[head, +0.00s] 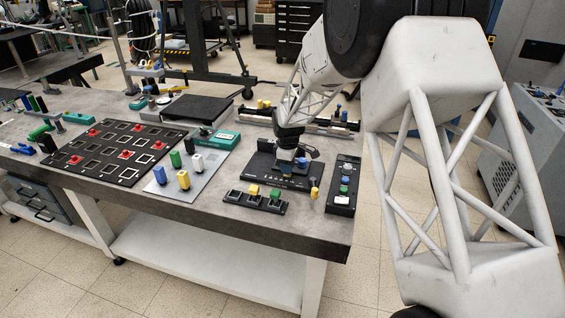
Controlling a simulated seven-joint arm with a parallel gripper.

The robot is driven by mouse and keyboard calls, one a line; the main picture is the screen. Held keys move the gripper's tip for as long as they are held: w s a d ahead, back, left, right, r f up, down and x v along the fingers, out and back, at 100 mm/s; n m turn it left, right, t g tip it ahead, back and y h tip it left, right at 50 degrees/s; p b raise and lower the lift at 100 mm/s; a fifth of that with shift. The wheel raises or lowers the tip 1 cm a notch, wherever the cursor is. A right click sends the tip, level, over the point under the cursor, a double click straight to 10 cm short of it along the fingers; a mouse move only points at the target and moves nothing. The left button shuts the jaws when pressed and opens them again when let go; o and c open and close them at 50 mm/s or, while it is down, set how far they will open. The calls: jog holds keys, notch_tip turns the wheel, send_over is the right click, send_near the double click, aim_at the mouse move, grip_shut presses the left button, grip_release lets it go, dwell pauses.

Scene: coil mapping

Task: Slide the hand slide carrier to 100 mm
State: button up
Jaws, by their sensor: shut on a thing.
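My gripper (300,158) is in the head view, pointing down over a black plate (268,177) with pale marks along its front. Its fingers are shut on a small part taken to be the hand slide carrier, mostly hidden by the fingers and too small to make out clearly. The scale reading cannot be read from here. A long dark rail (338,126) with small yellow and blue parts runs behind the gripper.
A low black strip with yellow and green blocks (254,201) lies in front of the plate. A dark control box (342,186) stands to the right.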

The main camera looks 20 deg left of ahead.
jog(key=shift+d, duration=1.25)
dwell(0.8)
jog(key=o, duration=0.7)
jog(key=shift+r, duration=0.1)
notch_tip(320, 180, up, 7)
dwell(1.0)
